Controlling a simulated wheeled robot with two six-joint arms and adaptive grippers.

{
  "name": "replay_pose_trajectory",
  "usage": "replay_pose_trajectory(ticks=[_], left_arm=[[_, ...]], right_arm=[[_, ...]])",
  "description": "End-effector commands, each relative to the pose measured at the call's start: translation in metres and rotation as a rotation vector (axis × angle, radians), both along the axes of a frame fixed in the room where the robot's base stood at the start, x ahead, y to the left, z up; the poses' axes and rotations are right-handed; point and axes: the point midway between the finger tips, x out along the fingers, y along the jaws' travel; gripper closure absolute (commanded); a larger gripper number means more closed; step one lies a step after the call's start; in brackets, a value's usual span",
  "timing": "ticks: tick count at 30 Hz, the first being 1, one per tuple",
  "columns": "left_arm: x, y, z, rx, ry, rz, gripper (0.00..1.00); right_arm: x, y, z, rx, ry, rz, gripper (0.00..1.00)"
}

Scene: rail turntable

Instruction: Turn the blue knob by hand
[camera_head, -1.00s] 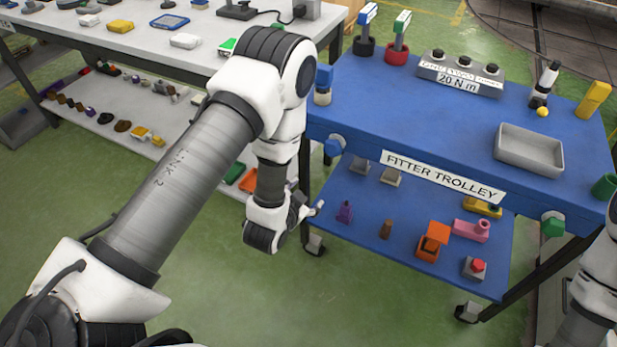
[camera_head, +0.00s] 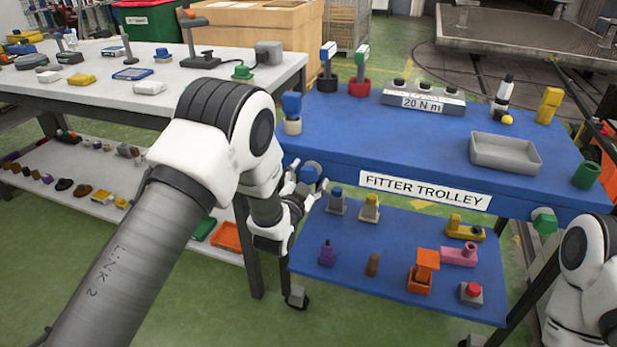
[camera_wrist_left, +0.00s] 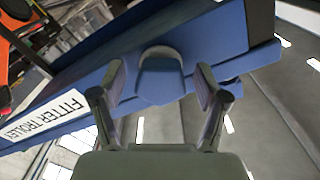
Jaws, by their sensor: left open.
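The blue knob (camera_head: 309,171) sits on the front edge of the blue trolley (camera_head: 400,150), near its left corner. My left gripper (camera_head: 303,190) is open right at the knob in the head view. In the left wrist view the blue knob (camera_wrist_left: 160,80) shows between the two spread fingers of the left gripper (camera_wrist_left: 159,84), with a gap on each side. It does not look clamped. My right arm shows at the right edge of the head view, but its gripper is out of view.
A green knob (camera_head: 544,220) is on the same front edge at the right. The trolley's lower shelf (camera_head: 345,265) holds several small parts below the left gripper. A grey tray (camera_head: 478,152) is on the trolley top. A white-topped bench (camera_head: 110,95) stands at left.

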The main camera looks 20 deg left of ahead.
Motion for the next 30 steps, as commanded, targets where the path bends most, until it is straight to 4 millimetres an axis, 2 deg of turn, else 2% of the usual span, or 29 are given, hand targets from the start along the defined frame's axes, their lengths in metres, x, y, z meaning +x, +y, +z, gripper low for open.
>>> replay_pose_trajectory(ticks=[7, 8, 12, 23, 30], left_arm=[[0.0031, 0.0000, 0.0000, 0.000, 0.001, 0.001, 0.26], [0.0030, 0.0000, 0.0000, 0.000, 0.001, 0.001, 0.33], [0.0029, 0.0000, 0.0000, 0.000, 0.000, 0.000, 0.82], [0.0029, -0.0001, -0.0001, 0.023, -0.001, 0.000, 0.82], [0.0029, -0.0002, -0.0003, 0.123, -0.004, 0.000, 0.82]], right_arm=[[-0.0001, 0.0000, -0.0001, 0.000, 0.000, 0.000, 0.60], [-0.0001, 0.0000, -0.0001, 0.000, 0.000, 0.000, 0.60], [-0.0001, 0.0000, -0.0002, 0.000, 0.000, 0.000, 0.60], [-0.0002, 0.0000, -0.0009, 0.000, 0.000, 0.000, 0.60], [-0.0002, 0.0000, -0.0033, 0.000, 0.000, 0.000, 0.60]])
